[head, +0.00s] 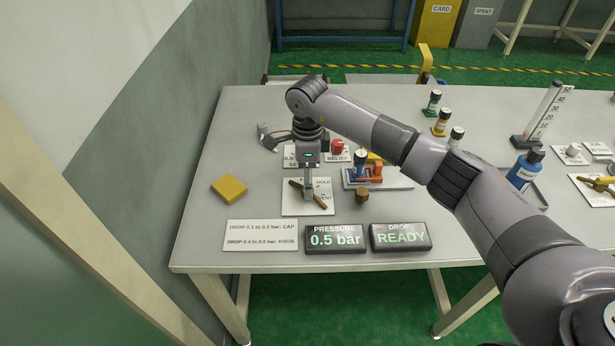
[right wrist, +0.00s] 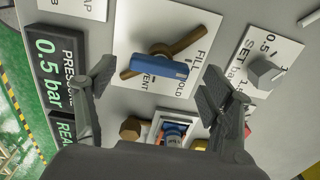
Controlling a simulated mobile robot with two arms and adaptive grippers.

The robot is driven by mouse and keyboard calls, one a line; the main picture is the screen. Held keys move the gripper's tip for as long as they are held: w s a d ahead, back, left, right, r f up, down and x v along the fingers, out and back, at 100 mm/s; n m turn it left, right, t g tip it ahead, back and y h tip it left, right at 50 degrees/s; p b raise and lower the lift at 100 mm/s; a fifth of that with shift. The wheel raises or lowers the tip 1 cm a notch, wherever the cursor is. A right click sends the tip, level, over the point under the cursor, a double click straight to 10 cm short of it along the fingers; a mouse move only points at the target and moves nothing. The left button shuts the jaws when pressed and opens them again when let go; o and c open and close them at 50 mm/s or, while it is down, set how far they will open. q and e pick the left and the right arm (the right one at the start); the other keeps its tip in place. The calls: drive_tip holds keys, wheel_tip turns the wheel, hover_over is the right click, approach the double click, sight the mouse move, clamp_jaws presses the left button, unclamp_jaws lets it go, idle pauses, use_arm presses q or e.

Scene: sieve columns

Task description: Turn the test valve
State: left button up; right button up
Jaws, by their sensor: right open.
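The test valve is a brown bar handle (right wrist: 188,45) on a white plate (right wrist: 135,28) reading FILL, HOLD and VENT. My left gripper is out of view.
The pressure display (head: 335,238) reads 0.5 bar and the drop display (head: 400,237) reads READY. A grey set knob (right wrist: 265,73), a red relief button (head: 338,146), a brown knob (head: 362,196) and a yellow block (head: 229,188) are nearby. Bottles stand at right.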

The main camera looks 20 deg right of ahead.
drive_tip(key=shift+f, duration=0.6)
drive_tip(key=shift+c, duration=0.6)
drive_tip(key=c, duration=1)
drive_tip(key=shift+c, duration=0.2)
drive_tip(key=shift+m, duration=0.4)
drive_tip(key=m+b, duration=0.1)
drive_tip(key=m, duration=0.2)
drive_tip(key=shift+m, duration=2.5)
